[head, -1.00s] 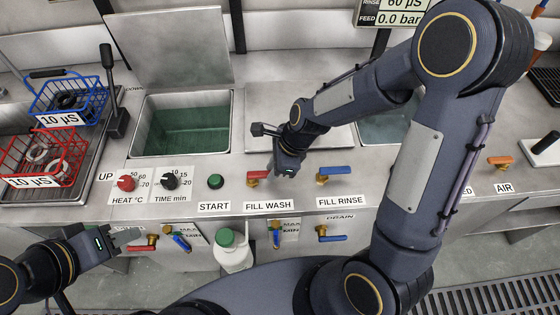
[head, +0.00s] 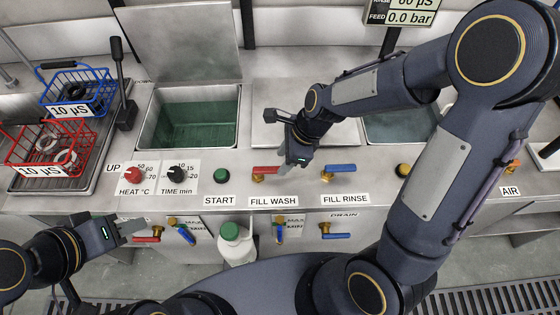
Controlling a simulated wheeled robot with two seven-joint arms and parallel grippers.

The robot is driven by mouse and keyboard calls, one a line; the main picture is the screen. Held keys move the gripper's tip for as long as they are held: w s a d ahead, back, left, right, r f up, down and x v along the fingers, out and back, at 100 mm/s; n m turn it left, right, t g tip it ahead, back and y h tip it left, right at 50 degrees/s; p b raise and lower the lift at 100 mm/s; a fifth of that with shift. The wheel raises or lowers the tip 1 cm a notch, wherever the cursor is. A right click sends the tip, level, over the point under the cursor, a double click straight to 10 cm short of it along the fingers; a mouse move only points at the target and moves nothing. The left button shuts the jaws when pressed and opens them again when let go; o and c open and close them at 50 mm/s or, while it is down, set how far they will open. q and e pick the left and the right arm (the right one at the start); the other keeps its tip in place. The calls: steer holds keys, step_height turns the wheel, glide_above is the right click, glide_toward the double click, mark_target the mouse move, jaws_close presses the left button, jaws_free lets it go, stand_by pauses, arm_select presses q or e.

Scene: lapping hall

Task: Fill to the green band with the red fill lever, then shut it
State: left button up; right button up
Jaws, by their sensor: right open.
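The red fill lever (head: 265,170) sits on a brass valve above the FILL WASH label (head: 273,201), its handle lying level and pointing right. My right gripper (head: 292,164) is open just right of the handle's end, with nothing in it; whether they touch cannot be told. The open wash tank (head: 236,101) holds green-tinted liquid (head: 190,130) below its rim. My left gripper (head: 146,232) appears open, low at left.
A blue-handled FILL RINSE lever (head: 340,168) stands close right of my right gripper. Below the counter are a lower red lever (head: 146,239), blue levers and a white bottle with a green cap (head: 235,245). Red (head: 45,145) and blue (head: 77,92) baskets stand at left.

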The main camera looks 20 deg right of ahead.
steer(key=shift+v, duration=2.25)
steer(key=shift+r, duration=0.1)
steer(key=s+d+r+n+t, duration=0.2)
steer(key=s+d+r+n, duration=0.1)
steer(key=s+n, duration=0.4)
steer(key=s+d+r+n+t, duration=0.2)
steer(key=s+d+r+n, duration=0.2)
steer(key=n, duration=0.8)
steer(key=shift+s+r+h, duration=0.3)
steer(key=shift+s+r, duration=0.9)
steer(key=shift+s, duration=0.75)
